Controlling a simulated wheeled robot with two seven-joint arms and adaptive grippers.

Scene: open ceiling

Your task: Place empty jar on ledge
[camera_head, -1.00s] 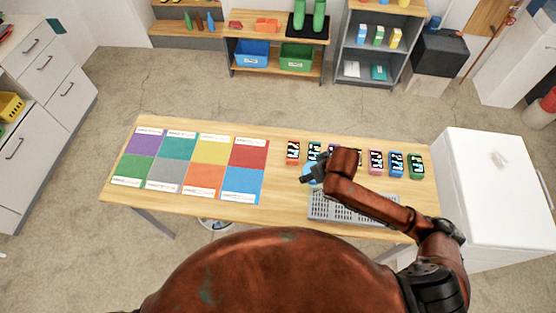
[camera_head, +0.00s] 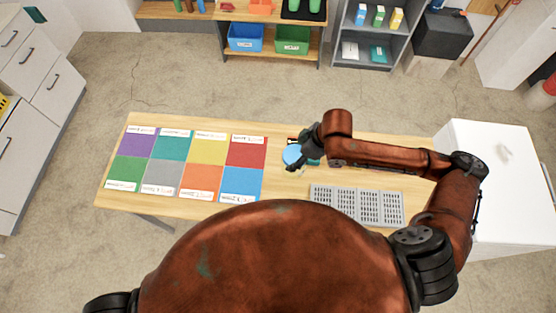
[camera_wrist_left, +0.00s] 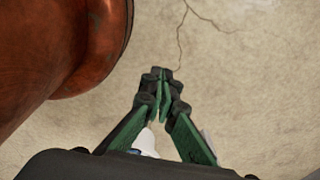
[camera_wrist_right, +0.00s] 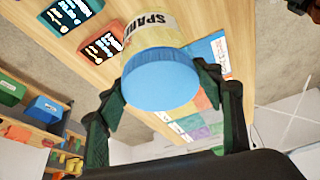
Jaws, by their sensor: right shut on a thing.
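The jar (camera_wrist_right: 150,62) has a blue lid and a yellowish label with dark lettering. My right gripper (camera_wrist_right: 162,84) is shut around its lid end in the right wrist view. In the head view, the blue lid (camera_head: 292,154) shows at my right gripper (camera_head: 303,153), over the wooden table (camera_head: 280,202), to the right of the coloured squares. The jar's lower part is hidden there, and I cannot tell its height above the table. My left gripper (camera_wrist_left: 161,85) is shut and empty over bare floor in the left wrist view. I cannot tell which surface is the ledge.
Coloured squares (camera_head: 208,150) cover the table's left half. A grey perforated tray (camera_head: 357,204) lies at its front right. A white cabinet (camera_head: 500,185) stands at right; shelves (camera_head: 368,45) stand at the back.

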